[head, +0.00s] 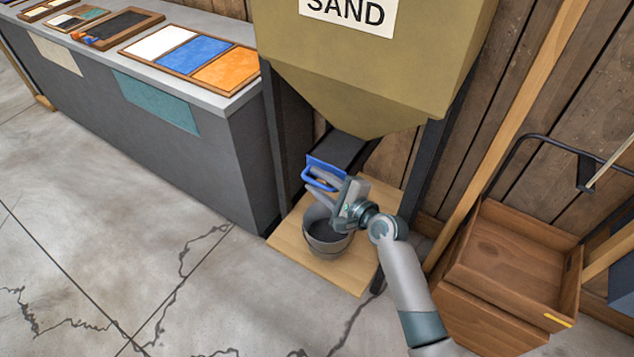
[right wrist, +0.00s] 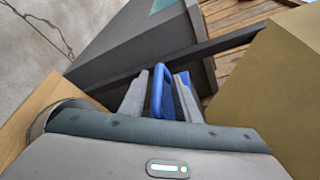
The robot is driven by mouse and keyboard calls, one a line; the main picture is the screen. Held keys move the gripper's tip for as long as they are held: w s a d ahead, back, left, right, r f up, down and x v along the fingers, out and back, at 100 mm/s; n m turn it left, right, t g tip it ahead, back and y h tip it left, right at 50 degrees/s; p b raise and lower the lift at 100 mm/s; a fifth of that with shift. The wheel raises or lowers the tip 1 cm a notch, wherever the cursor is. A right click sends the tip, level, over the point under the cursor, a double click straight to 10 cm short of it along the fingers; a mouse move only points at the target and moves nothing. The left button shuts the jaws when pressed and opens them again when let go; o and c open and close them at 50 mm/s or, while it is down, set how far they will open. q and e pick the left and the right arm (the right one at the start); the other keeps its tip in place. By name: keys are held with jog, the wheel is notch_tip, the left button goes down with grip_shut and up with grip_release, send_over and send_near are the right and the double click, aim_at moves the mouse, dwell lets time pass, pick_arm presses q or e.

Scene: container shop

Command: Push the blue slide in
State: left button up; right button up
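The blue slide (head: 322,173), with a loop handle, sits at the dark outlet under the olive sand hopper (head: 365,75). My right gripper (head: 328,187) is at the slide's handle. In the right wrist view, the blue handle (right wrist: 157,92) stands between the two grey fingers (right wrist: 162,97), nearer the left finger. The fingers are spread apart, with a gap to the right of the handle. Whether a finger touches it is unclear. A grey bucket (head: 322,240) stands below, partly hidden by my gripper. My left gripper is not in view.
The bucket stands on a wooden board (head: 345,275) between the hopper's dark legs. A grey counter (head: 180,130) with coloured trays is at left. Wooden crates (head: 515,262) stand at right. The concrete floor in front is clear.

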jog(key=shift+s, duration=0.15)
jog(key=shift+s+d+r, duration=0.1)
jog(key=shift+s+d, duration=0.25)
jog(key=shift+s, duration=0.1)
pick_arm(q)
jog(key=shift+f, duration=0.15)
pick_arm(e)
jog(key=v, duration=1.6)
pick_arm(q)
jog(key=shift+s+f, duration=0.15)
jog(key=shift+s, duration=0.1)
pick_arm(e)
jog(key=shift+d, duration=0.1)
